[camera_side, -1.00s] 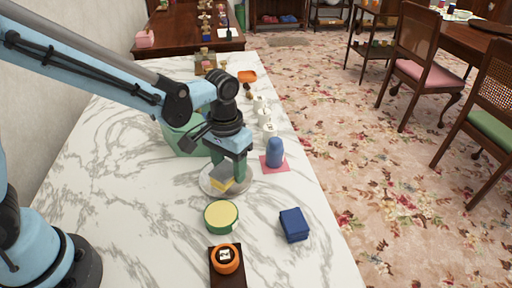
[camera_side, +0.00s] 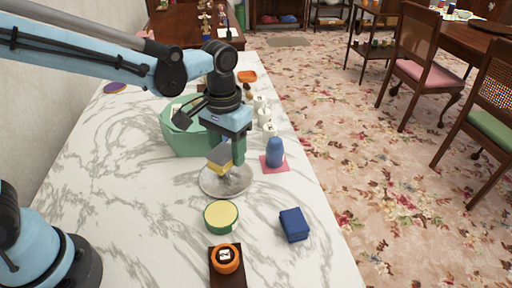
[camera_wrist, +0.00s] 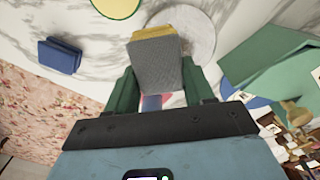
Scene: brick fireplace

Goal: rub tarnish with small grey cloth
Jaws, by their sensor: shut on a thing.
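The small grey cloth (camera_side: 217,157) is a grey block with a yellow layer on its lower side. My gripper (camera_side: 226,155) has green fingers shut on it and holds it tilted, above the far part of a round silver-grey plate (camera_side: 228,186). In the wrist view the cloth (camera_wrist: 157,65) fills the space between the fingers, its yellow edge toward the plate (camera_wrist: 196,38). The cloth appears lifted clear of the plate. Part of the plate is hidden behind the cloth, and I cannot make out tarnish on it.
A green faceted bowl (camera_side: 180,135) stands close behind my gripper. A blue rounded object (camera_side: 275,152) stands on a pink square to the right. A yellow-topped green tin (camera_side: 221,217), a dark blue block (camera_side: 294,225) and an orange item (camera_side: 227,260) are nearer. Marble between them is clear.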

